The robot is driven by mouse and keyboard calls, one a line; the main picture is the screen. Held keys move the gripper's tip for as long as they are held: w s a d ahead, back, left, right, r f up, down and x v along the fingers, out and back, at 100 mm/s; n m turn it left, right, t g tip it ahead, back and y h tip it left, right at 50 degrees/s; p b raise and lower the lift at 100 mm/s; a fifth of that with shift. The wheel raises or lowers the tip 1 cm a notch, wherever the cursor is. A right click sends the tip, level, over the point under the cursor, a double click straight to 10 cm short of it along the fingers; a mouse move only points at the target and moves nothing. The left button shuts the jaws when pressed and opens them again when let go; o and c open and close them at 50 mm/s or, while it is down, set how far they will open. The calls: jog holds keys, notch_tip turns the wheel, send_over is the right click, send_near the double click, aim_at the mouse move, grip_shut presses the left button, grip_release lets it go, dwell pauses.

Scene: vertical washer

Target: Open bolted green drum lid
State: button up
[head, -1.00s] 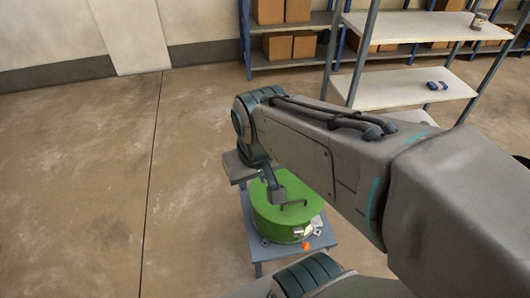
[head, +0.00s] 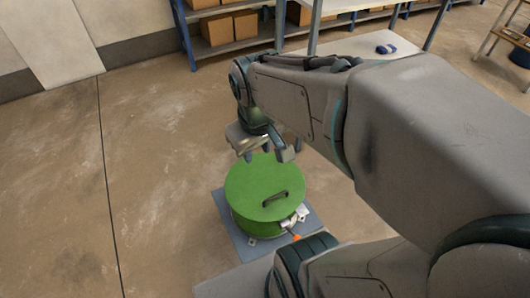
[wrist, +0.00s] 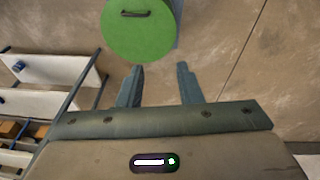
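The green drum (head: 243,218) stands upright on a small blue-grey table (head: 230,228). Its round green lid (head: 257,180) lies on top, with a dark handle (head: 277,199) near the front right of the lid. A silver clamp or bolt fitting (head: 294,218) with an orange tip shows on the drum's right side. My gripper (head: 265,155) is above and behind the drum's far edge, apart from the handle. In the wrist view, my gripper (wrist: 158,82) has its two fingers wide apart with nothing between them; the lid (wrist: 142,40) and handle (wrist: 135,14) show beyond.
A white-shelved rack (head: 365,45) stands behind my arm, with a small blue object (head: 386,49) on it. Blue shelving with cardboard boxes (head: 212,30) lines the back wall. The floor (head: 150,160) left of the drum is clear.

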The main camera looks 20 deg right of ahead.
jog(key=w+d+f+n+g+b, duration=0.1)
jog(key=w+d+f+n+b, duration=0.1)
jog(key=w+f+n+b, duration=0.4)
jog(key=w+d+f+n+g+b, duration=0.2)
jog(key=f+b, duration=0.1)
jog(key=f, duration=0.5)
jog(key=n+g+b, duration=0.2)
jog(key=n+b, duration=0.6)
send_over(274, 192)
jog(key=a, duration=0.2)
jog(key=w+a+f+x, duration=0.1)
jog(key=w+x, duration=0.2)
jog(key=x, duration=1.2)
jog(key=b+x, duration=0.4)
jog(key=x, duration=0.9)
jog(key=shift+s, duration=0.1)
jog(key=shift+r, duration=0.1)
jog(key=shift+d, duration=0.1)
grip_shut()
